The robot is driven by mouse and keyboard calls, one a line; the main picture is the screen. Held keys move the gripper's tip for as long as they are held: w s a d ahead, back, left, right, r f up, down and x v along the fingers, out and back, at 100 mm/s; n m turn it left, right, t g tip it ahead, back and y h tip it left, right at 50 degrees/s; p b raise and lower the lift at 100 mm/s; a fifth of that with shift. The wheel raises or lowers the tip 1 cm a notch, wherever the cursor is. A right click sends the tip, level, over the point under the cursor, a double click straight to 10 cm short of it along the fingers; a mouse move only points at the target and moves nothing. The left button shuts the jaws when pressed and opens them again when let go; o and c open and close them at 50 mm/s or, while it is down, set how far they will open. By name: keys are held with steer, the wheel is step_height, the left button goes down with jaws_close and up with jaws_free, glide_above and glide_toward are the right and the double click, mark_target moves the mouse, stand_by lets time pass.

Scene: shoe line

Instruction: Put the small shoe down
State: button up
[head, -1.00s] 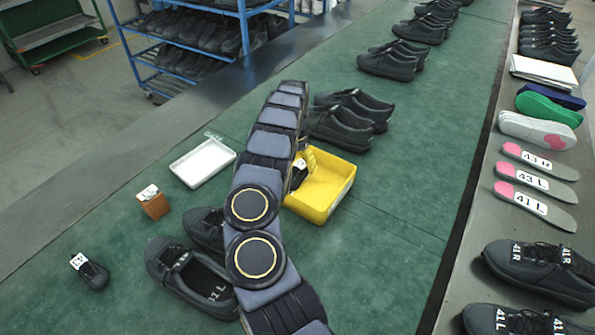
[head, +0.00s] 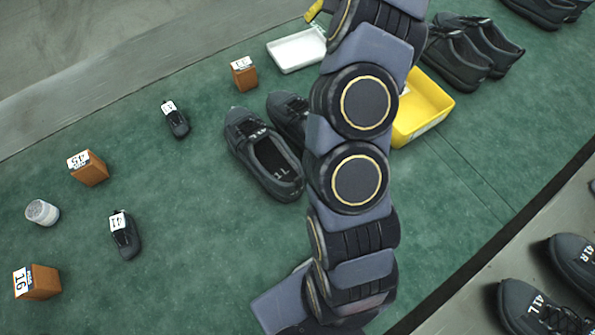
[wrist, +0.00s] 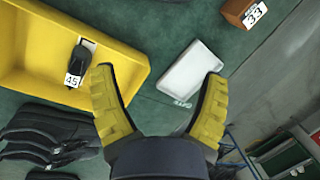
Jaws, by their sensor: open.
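A small dark shoe (wrist: 81,62) with a white tag reading 45 lies in the yellow bin (wrist: 38,90) in the wrist view. In the head view the bin (head: 438,92) is partly behind my arm, and the shoe in it is hidden. My gripper (wrist: 159,72) is open and empty, its yellow fingers spread. It is clear of the shoe, between the bin and the white tray (wrist: 190,70). In the head view only a bit of a yellow finger shows at the top edge. Two other small dark tagged shoes, the farther (head: 175,118) and the nearer (head: 125,236), stand on the green mat.
The white tray (head: 297,50) looks empty. Brown tagged blocks (head: 245,74) and a white jar (head: 42,212) stand on the mat. Large dark shoes (head: 262,155) sit beside my arm, and more (head: 455,60) beyond the bin. Clear mat lies at the lower left middle.

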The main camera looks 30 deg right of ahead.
steer(key=s+a+r+n+g, duration=0.1)
steer(key=s+a+r+n, duration=0.25)
steer(key=a, duration=0.45)
steer(key=s+a+r+n, duration=0.2)
steer(key=s+a+r, duration=0.15)
steer(key=a, duration=0.45)
steer(key=s+a+r+n+g, duration=0.1)
steer(key=s+a+r+n, duration=0.2)
steer(key=a, duration=0.4)
steer(key=s+a+n+h, duration=0.1)
steer(key=s+a+n, duration=0.1)
steer(key=s, duration=0.7)
steer(key=s+a+f+n+g+h, duration=0.1)
steer(key=s+a+n, duration=0.1)
steer(key=s, duration=0.8)
steer(key=shift+s+a+f, duration=0.2)
steer(key=shift+s+a, duration=0.05)
steer(key=shift+a, duration=0.4)
